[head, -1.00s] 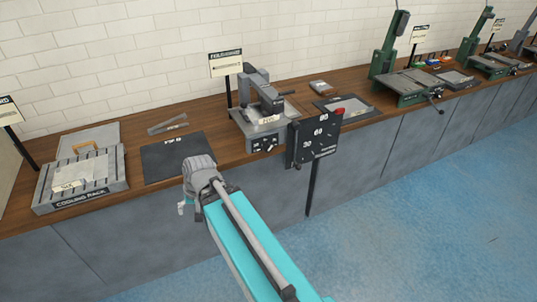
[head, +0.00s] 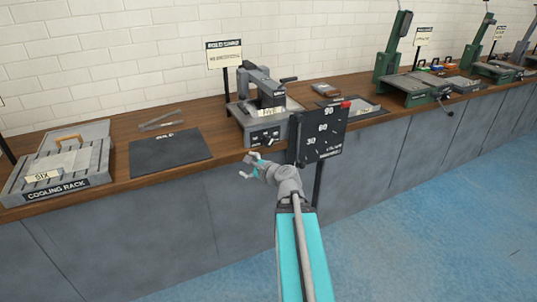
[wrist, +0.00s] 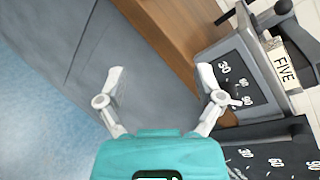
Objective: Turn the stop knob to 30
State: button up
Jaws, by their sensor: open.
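The grey bench machine (head: 246,124) has a dark front panel (head: 267,136) with small marks, too small to read in the head view. In the wrist view this panel (wrist: 222,68) shows 30, 60 and 90 and a small light pointer knob (wrist: 236,100); I cannot tell which number it points at. A black board (head: 334,140) with 30, 60 and 90 stands on a post at the machine's right. My gripper (head: 249,166) is open and empty, in front of the bench and just below the machine's panel. In the wrist view its right fingertip (wrist: 206,75) overlaps the panel's left edge.
The black board also fills the lower right of the wrist view (wrist: 262,172). A label reading FIVE (wrist: 284,66) is on the machine. A dark mat (head: 165,162) and a cooling rack (head: 20,187) lie to the left. Space before the bench is clear.

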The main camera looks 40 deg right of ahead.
aim_at(269, 143)
jog(key=s+d+f+m+t+h+b, duration=0.1)
jog(key=s+d+m+h+b, duration=0.3)
jog(key=d+m, duration=0.5)
jog(key=s+d+t+h, duration=0.1)
jog(key=d, duration=0.2)
jog(key=shift+f+h, duration=0.25)
jog(key=shift+h, duration=0.05)
jog(key=shift+d, duration=0.1)
jog(key=shift+x, duration=6.9)
jog(key=shift+s, duration=0.1)
